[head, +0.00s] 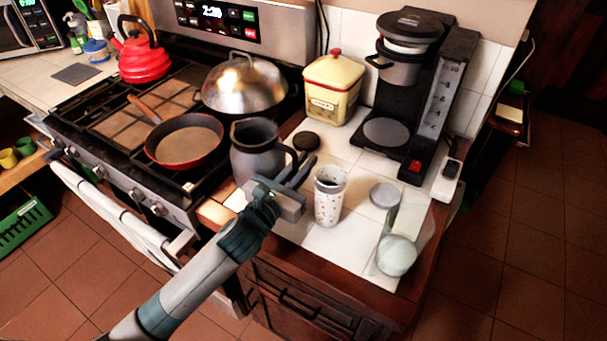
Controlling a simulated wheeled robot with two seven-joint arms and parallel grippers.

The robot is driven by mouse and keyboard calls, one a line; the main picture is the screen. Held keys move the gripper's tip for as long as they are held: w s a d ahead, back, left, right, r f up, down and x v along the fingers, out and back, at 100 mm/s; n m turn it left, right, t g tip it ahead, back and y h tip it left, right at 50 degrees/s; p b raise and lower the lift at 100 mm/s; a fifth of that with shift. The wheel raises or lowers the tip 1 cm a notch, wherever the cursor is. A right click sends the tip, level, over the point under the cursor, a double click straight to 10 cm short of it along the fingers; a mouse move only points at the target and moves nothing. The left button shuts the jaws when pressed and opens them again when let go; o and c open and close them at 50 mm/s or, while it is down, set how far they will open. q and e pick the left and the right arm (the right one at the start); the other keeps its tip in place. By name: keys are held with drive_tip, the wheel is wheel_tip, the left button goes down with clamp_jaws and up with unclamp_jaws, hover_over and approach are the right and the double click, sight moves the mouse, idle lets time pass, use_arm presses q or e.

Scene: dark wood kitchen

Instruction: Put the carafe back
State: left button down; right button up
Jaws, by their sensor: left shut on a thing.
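The dark grey carafe (256,152) is upright at the front right of the stove, by the edge of the tiled counter. My left gripper (300,172) reaches in from the lower left and is shut on the carafe's handle side; the exact contact is partly hidden. I cannot tell whether the carafe's base touches the surface, as my gripper hides part of it. The black coffee maker (436,100) stands at the back right of the counter, with a round grey plate (387,132) under its filter basket (399,68). My right gripper is not in view.
A patterned cup (329,195) stands just right of my gripper. A black lid (306,141), a yellow canister (332,88) and a clear container (397,254) are on the counter. A red-rimmed pan (185,142) and domed lid (243,85) are on the stove.

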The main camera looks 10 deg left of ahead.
use_arm(q)
wheel_tip(320, 180, down, 2)
drive_tip(key=shift+f, duration=0.7)
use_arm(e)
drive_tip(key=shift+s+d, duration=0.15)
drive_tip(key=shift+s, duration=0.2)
use_arm(q)
drive_tip(key=shift+f, duration=0.15)
drive_tip(key=c, duration=1.8)
unclamp_jaws()
drive_tip(key=shift+f, duration=0.15)
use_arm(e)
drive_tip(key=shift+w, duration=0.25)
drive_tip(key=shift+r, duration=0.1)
